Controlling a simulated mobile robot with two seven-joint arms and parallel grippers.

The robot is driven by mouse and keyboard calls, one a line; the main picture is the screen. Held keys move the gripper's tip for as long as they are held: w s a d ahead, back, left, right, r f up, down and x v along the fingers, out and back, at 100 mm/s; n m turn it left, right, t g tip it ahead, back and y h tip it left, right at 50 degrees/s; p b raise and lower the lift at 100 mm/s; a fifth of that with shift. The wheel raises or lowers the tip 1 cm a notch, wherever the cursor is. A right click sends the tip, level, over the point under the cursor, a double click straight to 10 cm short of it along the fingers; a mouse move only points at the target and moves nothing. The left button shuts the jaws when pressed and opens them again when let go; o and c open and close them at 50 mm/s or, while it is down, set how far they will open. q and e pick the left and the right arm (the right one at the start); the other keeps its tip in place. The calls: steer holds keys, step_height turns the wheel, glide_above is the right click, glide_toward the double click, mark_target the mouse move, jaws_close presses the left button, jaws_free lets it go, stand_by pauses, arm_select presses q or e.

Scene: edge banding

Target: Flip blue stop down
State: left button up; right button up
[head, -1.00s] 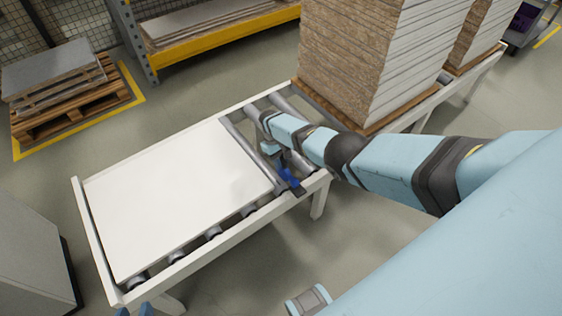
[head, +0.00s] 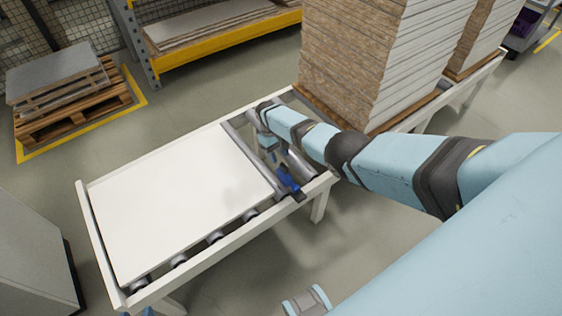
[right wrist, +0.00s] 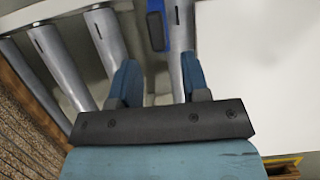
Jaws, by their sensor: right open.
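The blue stop (head: 287,181) is at the near right end of the roller table, just beyond the white panel (head: 180,200). Whether it is up or down is hard to tell. In the right wrist view the stop shows as a blue part (right wrist: 180,14) with a dark pad, ahead of my fingertips and between their lines. My right gripper (head: 270,152) is open and empty, over the rollers beside the panel's edge; it also shows in the right wrist view (right wrist: 158,75). Small blue bits at the bottom edge of the head view may be my left gripper; this is unclear.
The roller table has a white frame (head: 195,275); bare rollers (right wrist: 105,40) lie beside the panel. A tall stack of boards (head: 370,65) stands behind my right arm. A pallet with grey boards (head: 70,90) and a yellow-beamed rack (head: 230,40) stand farther back.

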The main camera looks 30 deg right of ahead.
arm_select(q)
steer(key=shift+s+r+p, duration=0.1)
steer(key=shift+p, duration=0.65)
arm_select(e)
steer(key=v, duration=0.8)
arm_select(q)
steer(key=shift+r, duration=0.1)
arm_select(e)
steer(key=shift+s+a+f, duration=0.1)
